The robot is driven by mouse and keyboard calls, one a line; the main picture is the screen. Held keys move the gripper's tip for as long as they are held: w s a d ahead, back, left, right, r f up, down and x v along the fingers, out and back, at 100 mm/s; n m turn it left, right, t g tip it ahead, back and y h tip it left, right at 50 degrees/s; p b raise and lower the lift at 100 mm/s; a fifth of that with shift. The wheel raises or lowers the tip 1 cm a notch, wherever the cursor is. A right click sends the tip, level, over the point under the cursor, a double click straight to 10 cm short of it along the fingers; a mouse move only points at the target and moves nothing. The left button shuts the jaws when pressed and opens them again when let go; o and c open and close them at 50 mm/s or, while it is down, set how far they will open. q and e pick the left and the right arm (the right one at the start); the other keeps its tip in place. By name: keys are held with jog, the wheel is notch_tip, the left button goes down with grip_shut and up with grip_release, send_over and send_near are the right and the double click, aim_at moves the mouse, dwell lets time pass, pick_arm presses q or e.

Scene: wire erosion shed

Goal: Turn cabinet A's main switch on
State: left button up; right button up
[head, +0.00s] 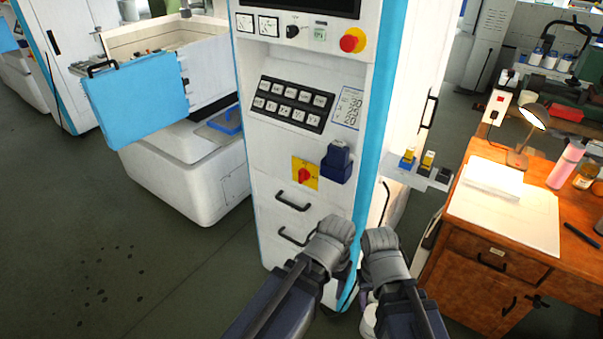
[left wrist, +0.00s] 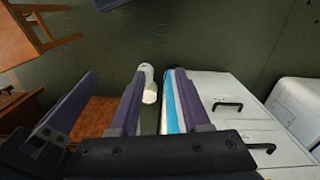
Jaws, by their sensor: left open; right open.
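A white cabinet (head: 264,155) with blue edge strips fills the middle of the head view. Its lower front has a red rotary switch (head: 305,175) on a yellow square plate; its setting is too small to tell. Which cabinet is A cannot be read. My left gripper (head: 336,230) is below and right of the switch, apart from it.
A dark blue box (head: 337,163) juts out just right of the switch. Black handles (head: 293,201) stick out below it. A red knob on yellow (head: 352,40) sits higher up. A wooden desk (head: 464,235) stands at right. A white cylinder (left wrist: 149,82) is near the cabinet's foot.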

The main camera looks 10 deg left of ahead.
pick_arm(q)
jog(key=w+f+n+t+h+b, duration=0.3)
jog(key=w+n+t+h+b, duration=0.45)
jog(key=w+n, duration=0.75)
jog(key=n+t+y+b, duration=0.1)
jog(key=n+t+b, duration=0.85)
jog(key=n, duration=0.95)
send_near(299, 176)
jog(key=shift+p+x, duration=0.45)
jog(key=shift+x, duration=3.85)
jog(key=shift+r, duration=0.1)
grip_shut()
